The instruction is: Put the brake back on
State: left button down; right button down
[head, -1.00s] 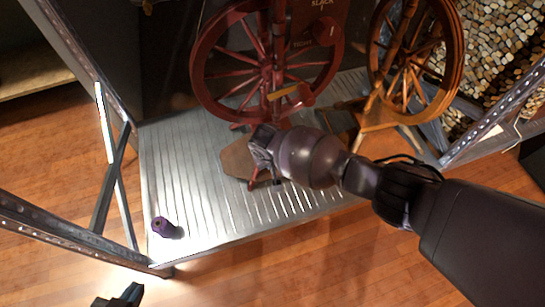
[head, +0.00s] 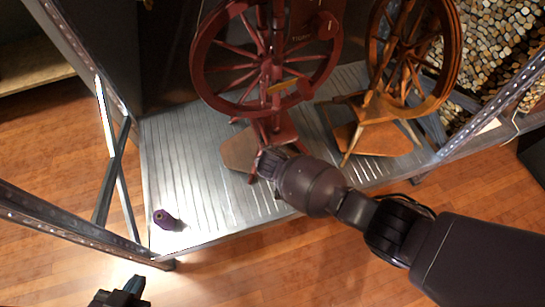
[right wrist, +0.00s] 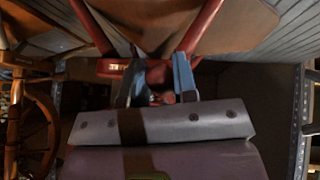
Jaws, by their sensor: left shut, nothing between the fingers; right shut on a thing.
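A dark red spinning wheel (head: 268,72) stands on a metal shelf, with red legs below the wheel. My right gripper (right wrist: 160,85) is low at its front, in the head view at the end of the arm coming from the right. In the right wrist view its blue-grey fingers are shut on a small red part (right wrist: 163,97), mostly hidden between them. Red bars (right wrist: 200,30) of the frame pass close beside the fingers. I cannot tell which part is the brake. My left gripper (head: 123,294) is shut and empty at the lower left, off the shelf.
The ribbed metal shelf (head: 190,180) is bare at its left apart from a small purple object (head: 166,219). An orange-brown spinning wheel (head: 410,60) stands right of the red one. Metal uprights (head: 70,235) bound the shelf. Stacked logs (head: 500,45) fill the back right.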

jog(key=shift+d+f, duration=0.1)
dwell(0.3)
jog(key=c, duration=0.9)
grip_release()
